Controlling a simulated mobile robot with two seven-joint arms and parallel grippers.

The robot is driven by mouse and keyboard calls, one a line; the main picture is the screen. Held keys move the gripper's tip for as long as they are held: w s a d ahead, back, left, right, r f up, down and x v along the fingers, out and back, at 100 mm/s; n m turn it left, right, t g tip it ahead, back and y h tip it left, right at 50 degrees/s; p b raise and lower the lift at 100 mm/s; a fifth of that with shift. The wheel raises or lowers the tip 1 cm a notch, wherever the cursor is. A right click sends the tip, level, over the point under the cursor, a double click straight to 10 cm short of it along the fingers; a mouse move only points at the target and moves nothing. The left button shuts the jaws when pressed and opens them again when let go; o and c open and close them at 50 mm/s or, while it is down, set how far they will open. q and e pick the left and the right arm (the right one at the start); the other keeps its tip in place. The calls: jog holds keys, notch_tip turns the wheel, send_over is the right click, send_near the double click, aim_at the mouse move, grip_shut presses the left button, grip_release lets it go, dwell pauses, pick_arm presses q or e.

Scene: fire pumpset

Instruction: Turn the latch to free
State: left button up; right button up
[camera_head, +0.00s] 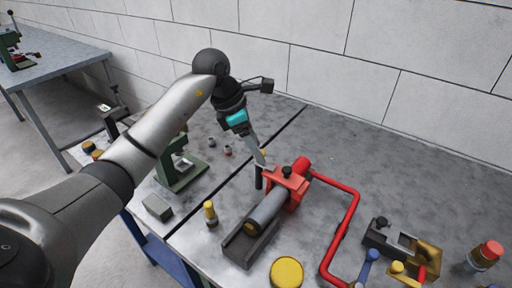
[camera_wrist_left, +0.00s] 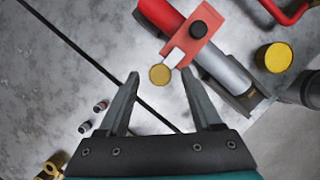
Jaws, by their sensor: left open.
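In the left wrist view, the red block (camera_wrist_left: 198,38) has a pale bar reaching out from beside the knob (camera_wrist_left: 198,29), with a round yellow end (camera_wrist_left: 160,74); this looks like the latch. My left gripper (camera_head: 263,163) is open and points down beside the red block. In the left wrist view its fingers (camera_wrist_left: 160,80) appear on either side of the yellow end; contact cannot be told. My right gripper is out of view.
A red pipe (camera_head: 350,215) runs right of the red block. A green stand (camera_head: 182,172) and a small yellow-topped post (camera_head: 210,213) are to the left. A yellow cap (camera_head: 287,272) lies in front. The table's back right is clear.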

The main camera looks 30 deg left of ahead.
pick_arm(q)
jog(key=shift+f, duration=0.2)
grip_shut()
dwell(0.5)
